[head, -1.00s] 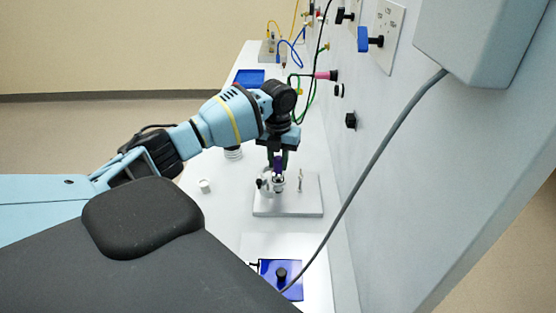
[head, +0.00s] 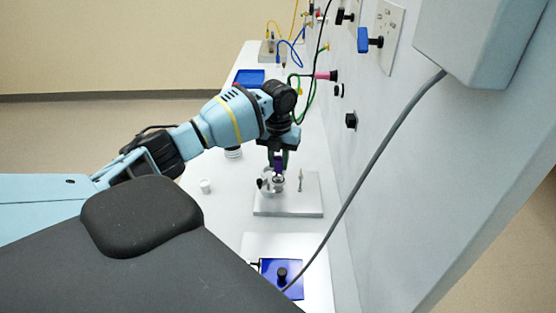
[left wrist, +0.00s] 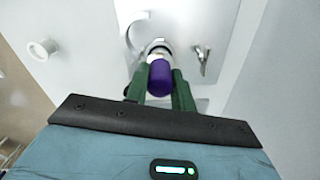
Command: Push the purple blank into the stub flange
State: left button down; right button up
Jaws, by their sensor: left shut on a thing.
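The purple blank (left wrist: 160,78) is held between the green fingers of my left gripper (left wrist: 160,88). In the head view my left gripper (head: 278,160) points down over a grey base plate (head: 308,208), with a little of the purple blank (head: 278,166) showing. The stub flange (left wrist: 158,50) is a pale metal ring right at the far end of the blank; it also shows under the gripper in the head view (head: 278,182). The blank is lined up with the flange, but I cannot tell how deep it sits. My right gripper is not in view.
A small metal post (head: 301,181) stands on the plate beside the flange. A white spool-like piece (head: 205,186) lies on the bench to the left. A blue box with a black knob (head: 281,278) is nearer. A grey cable (head: 365,170) hangs by the wall.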

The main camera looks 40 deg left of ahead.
aim_at(278, 158)
pick_arm(q)
jog(key=shift+f, duration=1.25)
jog(key=c, duration=1.1)
grip_release()
jog(key=shift+r+b, duration=0.35)
jog(key=shift+r, duration=3.55)
